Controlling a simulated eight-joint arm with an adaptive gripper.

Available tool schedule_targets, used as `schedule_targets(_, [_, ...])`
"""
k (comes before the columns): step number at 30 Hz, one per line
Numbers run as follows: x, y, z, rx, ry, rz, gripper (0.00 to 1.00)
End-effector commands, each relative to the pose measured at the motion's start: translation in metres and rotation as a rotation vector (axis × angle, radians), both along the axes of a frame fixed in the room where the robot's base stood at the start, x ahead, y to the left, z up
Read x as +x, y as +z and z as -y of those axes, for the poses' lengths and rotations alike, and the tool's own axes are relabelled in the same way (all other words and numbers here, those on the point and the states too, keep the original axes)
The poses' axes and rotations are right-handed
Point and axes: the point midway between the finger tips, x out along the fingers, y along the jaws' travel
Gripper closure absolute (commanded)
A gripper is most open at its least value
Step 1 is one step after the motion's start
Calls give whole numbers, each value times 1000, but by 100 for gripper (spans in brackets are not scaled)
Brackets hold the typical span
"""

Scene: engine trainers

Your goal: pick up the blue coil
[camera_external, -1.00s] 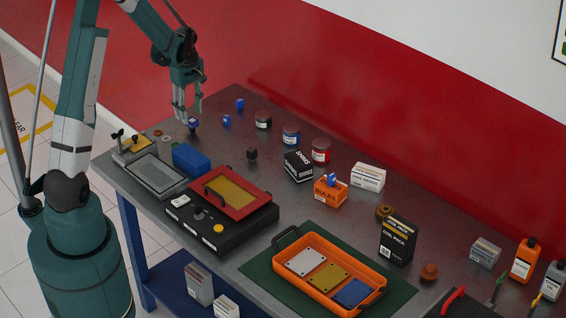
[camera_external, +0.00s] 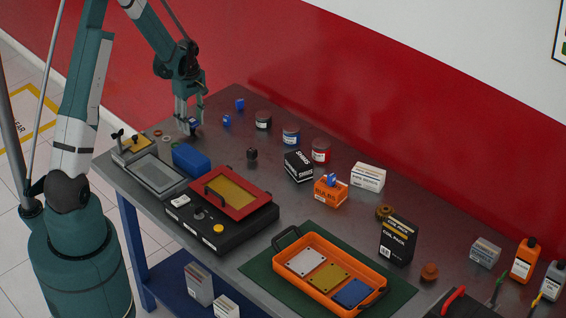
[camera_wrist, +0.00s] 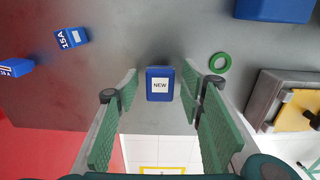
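A small blue block with a white "NEW" label (camera_wrist: 160,84), which I take to be the blue coil, stands on the grey bench between my two fingers in the wrist view. In the external view it (camera_external: 194,127) is at the bench's far left end, partly hidden by my fingers. My gripper (camera_wrist: 160,95) is open, with a narrow gap on each side of the block. In the external view my gripper (camera_external: 188,127) points down at the block.
Two smaller blue "15A" pieces (camera_wrist: 71,38) (camera_wrist: 14,67) lie to the left in the wrist view. A green ring (camera_wrist: 220,63), a blue box (camera_wrist: 275,8) and a grey fixture (camera_wrist: 283,95) are on the right. The red wall (camera_external: 330,80) runs behind the bench.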

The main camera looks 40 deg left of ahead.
Motion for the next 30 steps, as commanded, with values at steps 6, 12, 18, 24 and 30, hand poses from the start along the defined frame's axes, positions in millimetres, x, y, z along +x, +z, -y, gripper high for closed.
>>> schedule_targets(6, [0, 0, 0, 0, 0, 0, 61])
schedule_targets(12, [0, 0, 0, 0, 0, 0, 87])
schedule_targets(18, [0, 0, 0, 0, 0, 0, 93])
schedule_targets(24, [0, 2, 0, 0, 0, 0, 93])
schedule_targets(30, [0, 11, 0, 0, 0, 0, 93])
